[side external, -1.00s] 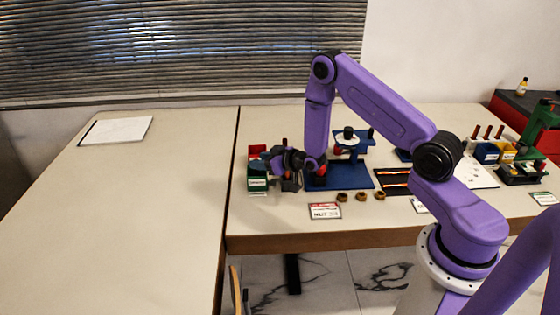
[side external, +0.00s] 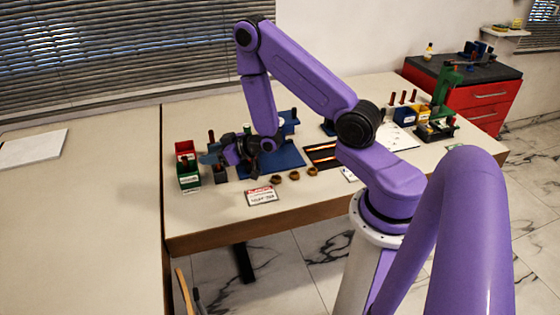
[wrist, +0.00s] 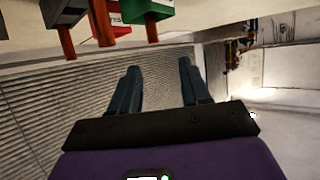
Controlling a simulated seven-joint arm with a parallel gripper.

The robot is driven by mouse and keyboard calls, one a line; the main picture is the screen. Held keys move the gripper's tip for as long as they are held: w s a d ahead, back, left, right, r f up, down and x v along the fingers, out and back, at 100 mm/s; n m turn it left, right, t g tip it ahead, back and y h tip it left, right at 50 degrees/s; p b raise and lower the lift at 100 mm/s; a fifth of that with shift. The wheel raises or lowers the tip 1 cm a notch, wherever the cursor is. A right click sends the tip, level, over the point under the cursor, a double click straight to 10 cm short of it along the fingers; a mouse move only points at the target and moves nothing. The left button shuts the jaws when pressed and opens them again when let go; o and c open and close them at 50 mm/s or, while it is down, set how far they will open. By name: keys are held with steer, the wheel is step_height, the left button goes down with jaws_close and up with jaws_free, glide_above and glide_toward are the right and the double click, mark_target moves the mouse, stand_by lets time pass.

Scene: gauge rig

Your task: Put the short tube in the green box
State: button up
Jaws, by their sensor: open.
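The green box (side external: 190,184) stands at the left of the bench, in front of a red box. It also shows at the top of the wrist view (wrist: 178,12), where the scene appears upside down. A reddish tube (wrist: 151,27) sticks out of it there. Another reddish tube (wrist: 66,40) stands in a dark block beside the boxes. I cannot tell from the frames which tube is the short one. My gripper (side external: 212,157) points left, to the right of the green box. In the wrist view its fingers (wrist: 160,68) are apart with nothing between them.
The red box (side external: 184,148) and a dark block (side external: 220,174) stand close to my gripper. A blue base (side external: 280,162) lies under my wrist. The bench to the left is mostly clear.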

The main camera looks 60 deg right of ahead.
steer(key=s+a+r+n+g+y, duration=0.1)
steer(key=s+a+r+n+g, duration=0.25)
steer(key=s+a, duration=0.35)
steer(key=s+a+r+n+g, duration=0.35)
steer(key=s+a, duration=0.25)
steer(key=a, duration=0.2)
steer(key=s+d+r+n+g+h, duration=0.1)
steer(key=s+d+r+g, duration=0.1)
steer(key=s, duration=0.8)
steer(key=s+d+r+n+g+h, duration=0.1)
steer(key=s+d+r+n+g, duration=0.1)
steer(key=s+r, duration=0.4)
steer(key=s+g, duration=0.1)
steer(key=s, duration=0.4)
steer(key=shift+r+n+g+h, duration=0.2)
steer(key=shift+n+g+h, duration=0.1)
steer(key=shift+g+h, duration=0.1)
steer(key=shift+w, duration=0.1)
